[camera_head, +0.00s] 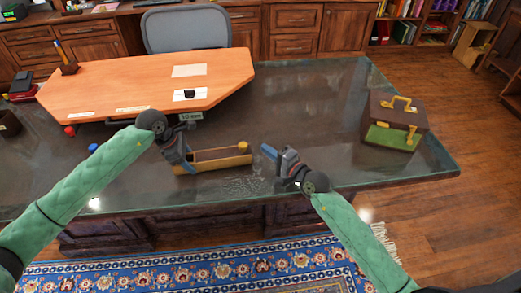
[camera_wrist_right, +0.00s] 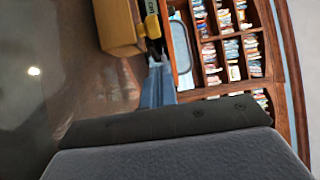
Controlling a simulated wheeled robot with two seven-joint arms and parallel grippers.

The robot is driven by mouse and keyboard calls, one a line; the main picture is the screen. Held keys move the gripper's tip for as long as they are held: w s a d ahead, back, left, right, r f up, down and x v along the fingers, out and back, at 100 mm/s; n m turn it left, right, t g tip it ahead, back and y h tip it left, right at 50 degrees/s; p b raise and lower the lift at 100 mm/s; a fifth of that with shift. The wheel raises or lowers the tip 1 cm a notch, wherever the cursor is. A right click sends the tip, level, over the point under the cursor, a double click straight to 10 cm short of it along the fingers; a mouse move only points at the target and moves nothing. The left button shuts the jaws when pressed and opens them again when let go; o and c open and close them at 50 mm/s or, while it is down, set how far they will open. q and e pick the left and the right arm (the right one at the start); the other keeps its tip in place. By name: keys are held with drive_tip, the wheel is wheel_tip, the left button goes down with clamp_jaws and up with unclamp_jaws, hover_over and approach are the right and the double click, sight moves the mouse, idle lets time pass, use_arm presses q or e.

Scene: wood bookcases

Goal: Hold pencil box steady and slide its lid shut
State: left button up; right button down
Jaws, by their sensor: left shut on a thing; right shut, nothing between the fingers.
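The pencil box (camera_head: 213,161) is a long, tan wooden box on the glass-topped desk, and its upper side shows a long brown recess. A yellow rounded knob (camera_head: 242,147) shows at its right end. I cannot clearly make out the lid's edges. My left gripper (camera_head: 186,163) is shut on the box's left end. My right gripper (camera_head: 266,150) is shut and empty, just right of the box's right end, with a small gap. In the right wrist view, its blue fingertips (camera_wrist_right: 158,82) are below the box (camera_wrist_right: 118,28), which is partly cut off.
An orange wooden board (camera_head: 150,83) with papers lies on the desk at the back left. A brown case (camera_head: 395,120) with a yellow handle and green front stands on the right. Clear glass (camera_head: 310,110) lies between box and case. A grey chair (camera_head: 185,28) is behind the desk.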

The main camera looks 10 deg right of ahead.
use_arm(q)
drive_tip(key=shift+a, duration=0.1)
use_arm(e)
drive_tip(key=v, duration=0.9)
drive_tip(key=shift+s, duration=0.15)
use_arm(q)
drive_tip(key=o, duration=1.2)
drive_tip(key=shift+o, duration=0.2)
